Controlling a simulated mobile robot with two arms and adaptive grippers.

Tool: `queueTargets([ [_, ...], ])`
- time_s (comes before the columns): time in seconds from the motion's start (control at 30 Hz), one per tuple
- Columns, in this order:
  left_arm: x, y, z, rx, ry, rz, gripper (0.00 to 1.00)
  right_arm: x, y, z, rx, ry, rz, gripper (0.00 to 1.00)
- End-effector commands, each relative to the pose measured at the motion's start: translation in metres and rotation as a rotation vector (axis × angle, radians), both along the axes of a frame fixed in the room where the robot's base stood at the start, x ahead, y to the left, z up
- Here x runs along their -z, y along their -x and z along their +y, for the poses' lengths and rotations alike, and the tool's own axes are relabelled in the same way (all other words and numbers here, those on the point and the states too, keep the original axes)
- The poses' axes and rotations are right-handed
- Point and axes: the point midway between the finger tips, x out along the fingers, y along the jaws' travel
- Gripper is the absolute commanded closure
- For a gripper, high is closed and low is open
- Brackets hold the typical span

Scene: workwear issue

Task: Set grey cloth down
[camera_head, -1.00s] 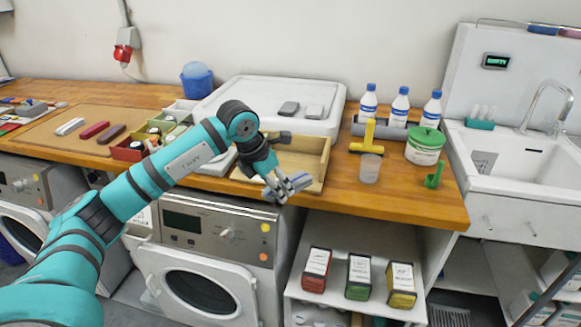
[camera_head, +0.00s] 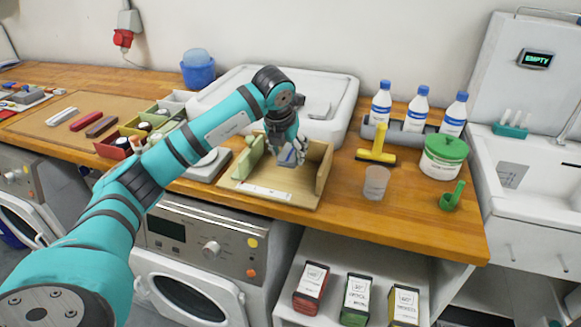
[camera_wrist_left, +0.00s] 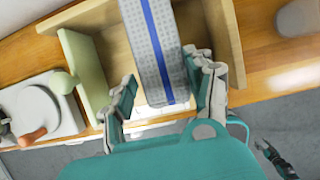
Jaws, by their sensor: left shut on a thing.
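The grey cloth (camera_wrist_left: 152,40) is a folded, dimpled strip with a blue stripe. My left gripper (camera_wrist_left: 165,78) is shut on it, one finger on each side. In the head view the left gripper (camera_head: 290,158) points down over the wooden tray (camera_head: 323,172), and only a small part of the cloth (camera_head: 287,157) shows between the fingers. The tray has a white label strip (camera_head: 263,192) at its front and a pale green upright piece (camera_head: 245,158) at its left. Whether the cloth touches the tray floor cannot be told. A dark gripper-like part, likely my right gripper (camera_wrist_left: 272,152), shows small over the floor.
A clear cup (camera_head: 376,183), a yellow squeegee-like tool (camera_head: 378,148) and a green-lidded tub (camera_head: 442,160) stand right of the tray. A scale-like device (camera_head: 207,165) is close on its left. A large white lid-like unit (camera_head: 344,100) stands behind.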

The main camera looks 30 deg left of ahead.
Motion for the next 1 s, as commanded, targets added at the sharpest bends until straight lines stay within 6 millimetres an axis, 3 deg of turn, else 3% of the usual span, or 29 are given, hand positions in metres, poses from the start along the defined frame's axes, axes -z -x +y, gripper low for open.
queueTargets([
  [0.1,0.02,0.001,0.0,0.001,-0.001,0.002,0.78,-0.003,0.025,0.001,-0.001,0.001,0.038,0.53],
  [0.27,0.032,0.0,0.0,0.0,0.0,0.0,0.78,-0.004,0.041,0.002,-0.002,0.0,0.061,0.53],
  [0.5,0.062,0.001,0.0,0.0,0.0,0.002,0.78,-0.01,0.021,0.004,-0.003,-0.003,0.031,0.53],
  [0.63,0.066,0.0,0.0,0.0,-0.001,-0.003,0.78,-0.011,0.008,0.005,-0.002,-0.006,0.01,0.53],
  [0.8,0.067,0.0,0.0,0.0,-0.001,-0.003,0.78,-0.01,0.01,0.004,-0.002,-0.005,0.012,0.53],
  [0.83,0.067,0.0,0.0,0.0,0.0,-0.002,0.43,-0.01,0.011,0.004,-0.002,-0.005,0.014,0.53],
  [1.0,0.067,0.0,0.0,0.0,0.0,-0.002,0.23,-0.01,0.019,0.002,0.0,-0.002,0.028,0.53],
])
